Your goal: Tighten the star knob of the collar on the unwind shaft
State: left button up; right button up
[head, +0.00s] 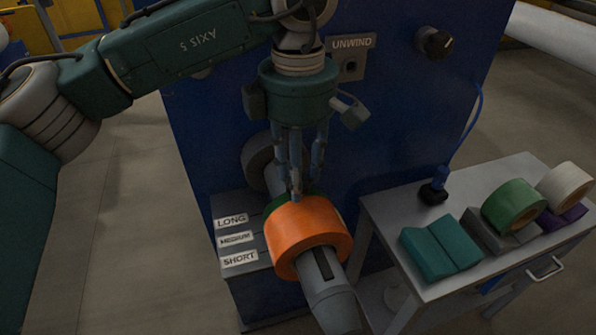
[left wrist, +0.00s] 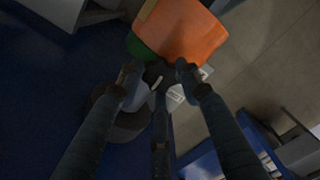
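The unwind shaft (head: 331,296) sticks out of the blue machine toward me, its grey end lowest. An orange roll (head: 308,238) sits around it, with a green part (head: 277,205) just behind. My left gripper (head: 297,192) points down behind the orange roll, over the shaft. In the left wrist view its fingers (left wrist: 159,76) stand around a small dark part, possibly the star knob. The orange roll (left wrist: 182,30) and the green part (left wrist: 138,47) lie just beyond the fingertips. The fingers hide most of the collar and knob, and contact is unclear. My right gripper is out of view.
An UNWIND plate (head: 351,43) and a black dial (head: 434,42) are on the blue machine front. LONG, MEDIUM and SHORT labels (head: 237,239) mark a stepped grey block beside the shaft. At right, a grey cart (head: 462,277) carries a teal cradle (head: 441,249) and a green roll (head: 513,205).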

pick_arm(q)
jog(key=o, duration=0.3)
jog(key=shift+o, duration=0.2)
jog(key=shift+r, duration=0.15)
notch_tip(320, 180, up, 12)
dwell(0.4)
